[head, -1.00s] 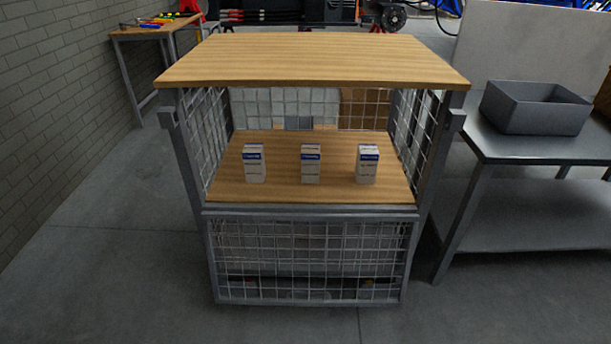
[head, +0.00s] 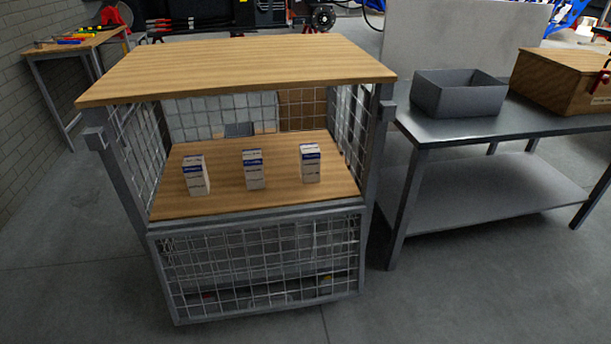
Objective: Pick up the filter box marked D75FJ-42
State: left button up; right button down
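Three small white boxes with blue bands stand upright in a row on the wooden middle shelf of a wire-mesh cart. They are the left box (head: 195,175), the middle box (head: 253,169) and the right box (head: 311,163). Their markings are too small to read, so I cannot tell which one is D75FJ-42. The boxes stand apart from each other with bare shelf (head: 225,206) between them. Neither of my grippers shows in the head view.
The cart's wooden top (head: 240,62) overhangs the shelf, with mesh sides and an open front. At right a metal table (head: 470,128) carries a grey bin (head: 458,94) and a wooden crate (head: 565,82). A tool bench (head: 75,42) stands back left. Floor in front is clear.

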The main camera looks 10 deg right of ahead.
aim_at(253, 159)
jog(key=i+j+u, duration=0.15)
jog(key=i+j, duration=0.2)
jog(key=i+j+u, duration=0.15)
jog(key=i, duration=0.3)
jog(key=i+j+u, duration=0.15)
jog(key=i+j, duration=0.2)
jog(key=i, duration=0.05)
